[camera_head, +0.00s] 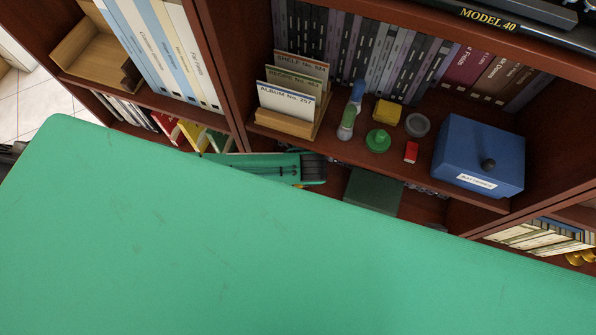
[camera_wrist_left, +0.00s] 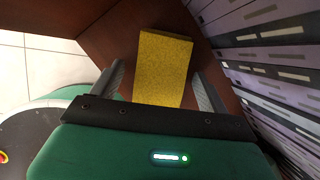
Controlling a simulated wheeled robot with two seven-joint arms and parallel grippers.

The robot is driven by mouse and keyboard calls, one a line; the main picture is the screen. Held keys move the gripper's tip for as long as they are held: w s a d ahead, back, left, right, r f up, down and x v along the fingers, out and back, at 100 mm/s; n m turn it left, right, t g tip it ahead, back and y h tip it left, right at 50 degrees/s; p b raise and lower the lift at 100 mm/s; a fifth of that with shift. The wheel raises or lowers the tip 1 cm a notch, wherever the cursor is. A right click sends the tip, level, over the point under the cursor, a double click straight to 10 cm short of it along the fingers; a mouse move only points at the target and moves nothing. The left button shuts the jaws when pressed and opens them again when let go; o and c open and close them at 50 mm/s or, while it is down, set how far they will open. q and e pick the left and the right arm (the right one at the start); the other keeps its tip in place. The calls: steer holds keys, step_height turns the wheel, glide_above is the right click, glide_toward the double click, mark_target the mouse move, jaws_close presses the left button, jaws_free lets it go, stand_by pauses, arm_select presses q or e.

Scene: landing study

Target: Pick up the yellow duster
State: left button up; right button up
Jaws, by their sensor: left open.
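In the left wrist view the yellow duster (camera_wrist_left: 163,62), a flat-faced block with a grainy surface, shows between and beyond the fingers of my left gripper (camera_wrist_left: 158,85). The gripper is open, one finger on each side of it; its lower end is hidden behind the gripper's dark edge. I cannot tell whether the fingers touch it. In the head view a yellow block (camera_head: 388,112) that looks like the duster sits on the shelf. No gripper shows around it there, so I cannot tell whether it is the same one. My right gripper is not in view.
By the yellow block are a grey round thing (camera_head: 417,125), a green knobbed thing (camera_head: 378,141), a small red block (camera_head: 411,152), a blue box (camera_head: 478,150) and a card holder (camera_head: 285,122). Books stand behind. A wide green surface (camera_head: 220,250) fills the front.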

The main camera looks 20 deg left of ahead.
arm_select(q)
steer(key=shift+f, duration=0.1)
stand_by(0.5)
steer(key=shift+c, duration=1.1)
steer(key=c, duration=0.8)
steer(key=shift+c, duration=0.2)
